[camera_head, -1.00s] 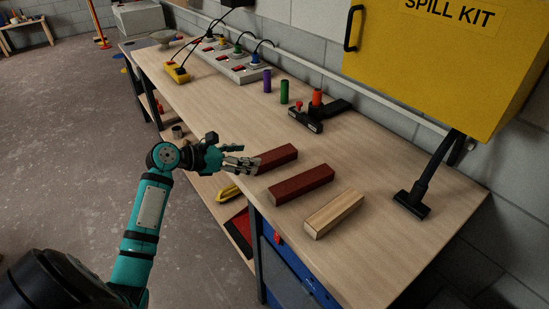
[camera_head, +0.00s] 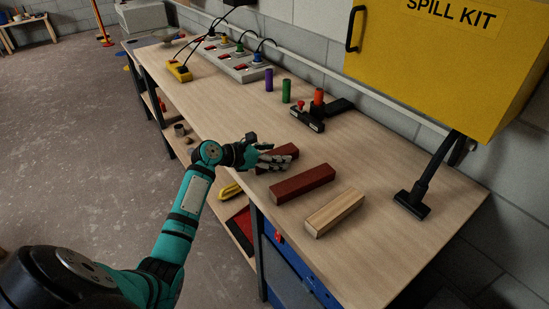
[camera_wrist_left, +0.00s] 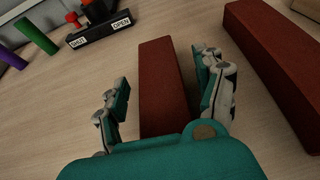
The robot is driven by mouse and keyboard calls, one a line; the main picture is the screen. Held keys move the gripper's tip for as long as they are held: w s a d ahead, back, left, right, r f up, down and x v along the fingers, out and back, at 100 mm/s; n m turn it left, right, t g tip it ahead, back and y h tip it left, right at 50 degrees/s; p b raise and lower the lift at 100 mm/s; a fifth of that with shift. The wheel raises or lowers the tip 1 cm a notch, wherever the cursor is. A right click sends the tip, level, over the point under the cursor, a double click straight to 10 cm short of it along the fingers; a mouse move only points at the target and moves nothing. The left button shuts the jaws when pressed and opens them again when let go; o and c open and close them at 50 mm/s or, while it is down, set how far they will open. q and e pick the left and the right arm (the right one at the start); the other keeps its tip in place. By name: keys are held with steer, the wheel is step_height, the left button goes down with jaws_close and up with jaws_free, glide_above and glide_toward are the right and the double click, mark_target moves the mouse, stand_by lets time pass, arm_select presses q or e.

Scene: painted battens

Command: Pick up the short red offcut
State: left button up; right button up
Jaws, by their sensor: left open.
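The short red offcut (camera_head: 284,151) lies on the workbench, partly hidden behind my left gripper (camera_head: 277,163) in the head view. In the left wrist view the offcut (camera_wrist_left: 163,75) lies between the two spread fingers of my left gripper (camera_wrist_left: 161,75). The fingers are open, one on each side. A gap shows on the left side; the right finger looks close to the offcut, and I cannot tell if it touches. A longer red batten (camera_head: 302,184) lies beside it, nearer the front in the head view. My right gripper is not in view.
A pale wood batten (camera_head: 335,212) lies in front of the longer red one. A black shut/open marked fixture (camera_wrist_left: 100,30) and coloured cylinders (camera_head: 286,91) stand behind. A yellow cabinet (camera_head: 440,70) overhangs the back.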

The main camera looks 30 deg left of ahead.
arm_select(q)
steer(key=shift+c, duration=0.4)
steer(key=c, duration=1.2)
steer(key=shift+r, duration=0.1)
